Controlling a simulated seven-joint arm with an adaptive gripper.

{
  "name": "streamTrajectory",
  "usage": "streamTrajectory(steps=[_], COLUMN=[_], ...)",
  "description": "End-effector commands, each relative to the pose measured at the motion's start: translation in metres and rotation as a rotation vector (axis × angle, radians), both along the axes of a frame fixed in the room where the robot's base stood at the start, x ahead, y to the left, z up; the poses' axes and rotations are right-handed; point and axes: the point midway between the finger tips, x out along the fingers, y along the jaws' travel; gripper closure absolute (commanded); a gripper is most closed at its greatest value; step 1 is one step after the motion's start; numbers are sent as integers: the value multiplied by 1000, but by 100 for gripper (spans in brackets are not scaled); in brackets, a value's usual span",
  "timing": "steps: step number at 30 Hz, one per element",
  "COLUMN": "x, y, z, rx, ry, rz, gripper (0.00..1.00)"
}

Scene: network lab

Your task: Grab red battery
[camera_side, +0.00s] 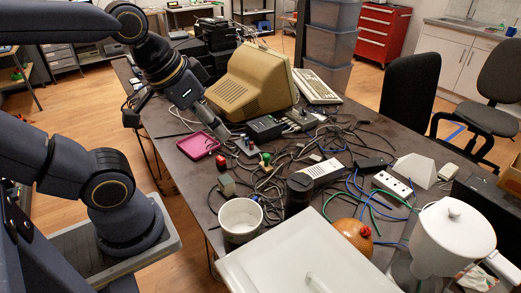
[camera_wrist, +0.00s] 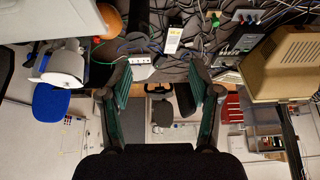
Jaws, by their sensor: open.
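I cannot pick out a red battery with certainty. In the side view a small red piece (camera_side: 221,161) stands on the dark table (camera_side: 185,168), just right of the magenta tray (camera_side: 198,145). A red knob-like piece (camera_side: 366,231) shows on the orange round object (camera_side: 352,238) at the front. My gripper (camera_side: 214,132) is above the table between the tray and the beige monitor (camera_side: 250,85), pointing down and right. In the wrist view my gripper (camera_wrist: 162,72) has its two green-padded fingers spread wide, with nothing between them.
Tangled cables (camera_side: 320,143) cover the table's middle. A white cup (camera_side: 240,220), a dark cylinder (camera_side: 298,192), a power strip (camera_side: 392,183) and a white lidded pot (camera_side: 450,240) crowd the front. A white box (camera_side: 300,260) fills the near edge.

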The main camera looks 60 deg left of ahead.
Motion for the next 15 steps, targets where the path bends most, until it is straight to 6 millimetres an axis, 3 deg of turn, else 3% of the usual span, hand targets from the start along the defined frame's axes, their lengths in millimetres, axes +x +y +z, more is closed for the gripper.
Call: streamTrajectory(steps=[11, 15], x=[1, 36], y=[0, 5], z=[1, 37], rx=[23, 101], ry=[-5, -68], rz=[-40, -146], gripper=[33, 33])
